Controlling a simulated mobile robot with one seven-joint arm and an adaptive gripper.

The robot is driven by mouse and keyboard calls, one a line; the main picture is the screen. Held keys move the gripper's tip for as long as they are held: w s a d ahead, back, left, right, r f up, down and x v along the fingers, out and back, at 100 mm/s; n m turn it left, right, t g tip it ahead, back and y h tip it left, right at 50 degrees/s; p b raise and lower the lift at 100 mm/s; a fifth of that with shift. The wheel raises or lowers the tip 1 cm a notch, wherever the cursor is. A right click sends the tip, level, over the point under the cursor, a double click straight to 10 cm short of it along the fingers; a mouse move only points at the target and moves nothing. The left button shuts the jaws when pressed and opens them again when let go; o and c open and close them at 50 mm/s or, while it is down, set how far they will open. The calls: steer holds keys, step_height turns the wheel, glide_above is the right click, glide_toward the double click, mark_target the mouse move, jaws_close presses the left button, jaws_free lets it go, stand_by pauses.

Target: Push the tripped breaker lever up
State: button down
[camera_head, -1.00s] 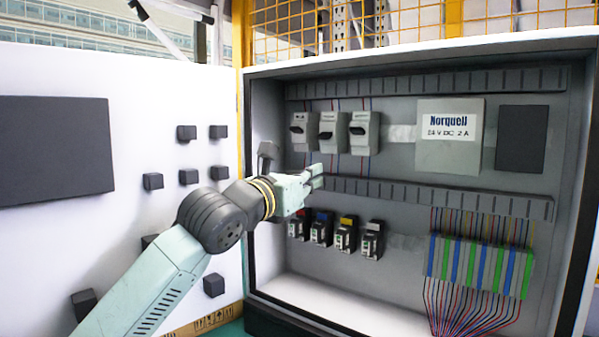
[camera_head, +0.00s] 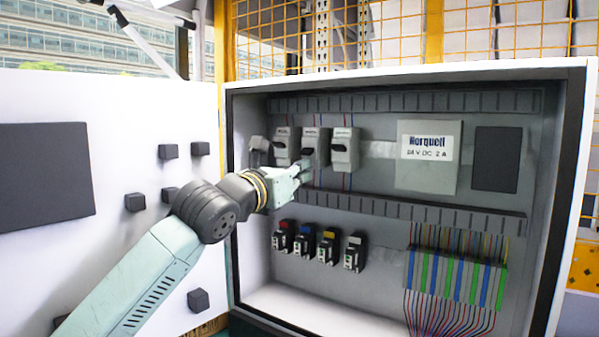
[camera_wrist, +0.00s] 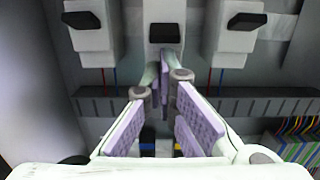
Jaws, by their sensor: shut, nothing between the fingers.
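Three grey breakers with black levers hang in the cabinet's upper row. The middle breaker (camera_head: 314,139) has its lever (camera_wrist: 164,33) lower than the levers of the left breaker (camera_wrist: 81,20) and the right breaker (camera_wrist: 247,21). My gripper (camera_head: 305,167) is shut and empty, at the lower part of the middle breaker. In the wrist view, its fingertips (camera_wrist: 165,62) are just below the middle lever. I cannot tell whether they touch it. The fingers hide the bottom of the middle breaker.
A slotted wire duct (camera_head: 420,211) runs below the breakers, with several small relays (camera_head: 327,248) under it. A power supply box (camera_head: 428,170) and terminal blocks (camera_head: 455,272) are to the right. The open door (camera_head: 110,110) stands at left.

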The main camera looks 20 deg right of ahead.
steer(key=shift+s+a+r+g+y, duration=0.2)
steer(key=shift+r+g+y, duration=0.2)
steer(key=shift+y, duration=0.2)
